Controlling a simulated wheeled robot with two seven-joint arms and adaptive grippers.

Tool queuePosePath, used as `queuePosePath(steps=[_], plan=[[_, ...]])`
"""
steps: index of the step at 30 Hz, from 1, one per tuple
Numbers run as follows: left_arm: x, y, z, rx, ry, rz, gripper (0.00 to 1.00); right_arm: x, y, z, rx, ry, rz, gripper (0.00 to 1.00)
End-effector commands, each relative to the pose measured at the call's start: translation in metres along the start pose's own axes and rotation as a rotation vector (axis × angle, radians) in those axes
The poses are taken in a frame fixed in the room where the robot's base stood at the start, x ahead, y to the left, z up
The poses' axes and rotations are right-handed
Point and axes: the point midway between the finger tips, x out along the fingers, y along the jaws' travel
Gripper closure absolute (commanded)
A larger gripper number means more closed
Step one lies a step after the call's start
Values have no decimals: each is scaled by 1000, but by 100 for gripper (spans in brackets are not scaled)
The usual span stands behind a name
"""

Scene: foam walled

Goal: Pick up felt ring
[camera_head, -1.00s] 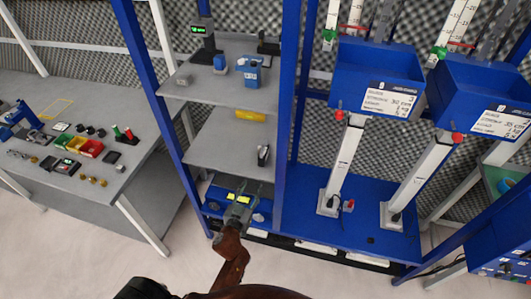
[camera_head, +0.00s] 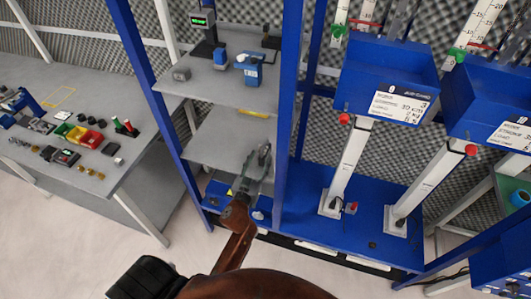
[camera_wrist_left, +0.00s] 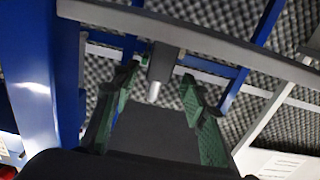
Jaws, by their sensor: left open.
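I cannot make out a felt ring in either view. My left gripper (camera_head: 262,158) is at the front of the middle shelf (camera_head: 215,148) of the blue rack, fingers pointing away from me. In the left wrist view the gripper (camera_wrist_left: 160,88) has its two green-padded fingers apart. My right gripper is not in view.
The upper shelf (camera_head: 215,92) holds a blue box (camera_head: 250,70) and small devices. A blue post (camera_head: 287,120) stands right of my gripper. Blue bins (camera_head: 388,80) hang at right. A grey workbench (camera_head: 120,95) with small parts is at left.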

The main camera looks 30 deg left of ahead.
Motion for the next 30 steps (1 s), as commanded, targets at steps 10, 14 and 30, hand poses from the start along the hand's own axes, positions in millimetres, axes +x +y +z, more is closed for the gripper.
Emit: queuePosePath(steps=[10, 14, 30], plan=[[46, 4, 0, 1, 0, 0, 59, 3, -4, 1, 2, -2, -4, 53], [51, 4, 0, 0, -1, -1, 59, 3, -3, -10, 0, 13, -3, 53], [51, 4, 0, 0, -1, 0, 84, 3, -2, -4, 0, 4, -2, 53]])
